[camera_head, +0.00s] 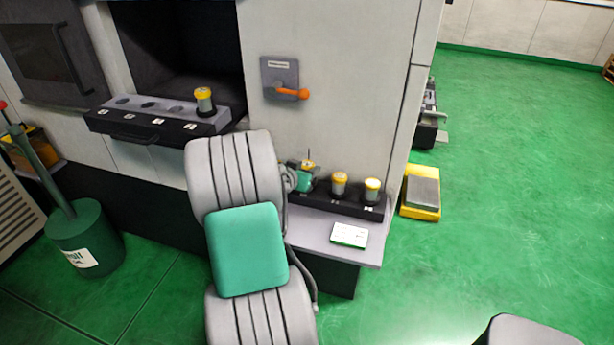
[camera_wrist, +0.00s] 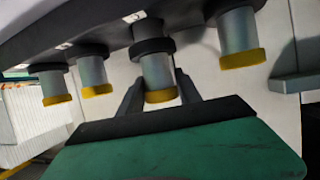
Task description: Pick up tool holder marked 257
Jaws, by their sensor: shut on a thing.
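My gripper (camera_head: 304,179) is shut on a tool holder (camera_head: 308,165) at the black rack (camera_head: 322,199) on the right-hand shelf. This holder has a yellow rim, a grey body and a thin upright pin. In the wrist view, which appears upside down, the fingers of my gripper (camera_wrist: 158,88) stand on both sides of the held holder (camera_wrist: 153,70). Its dark collar shows beside the rack; I cannot tell whether it is clear of its seat. No number on it is readable.
Two similar holders (camera_head: 339,184) (camera_head: 372,190) stand to the right in the rack. Another holder (camera_wrist: 240,38) stands close on the other side. One more (camera_head: 204,100) sits in the machine's ledge rack (camera_head: 160,113). A white label card (camera_head: 349,235) lies on the shelf. An orange-handled switch (camera_head: 290,93) is above.

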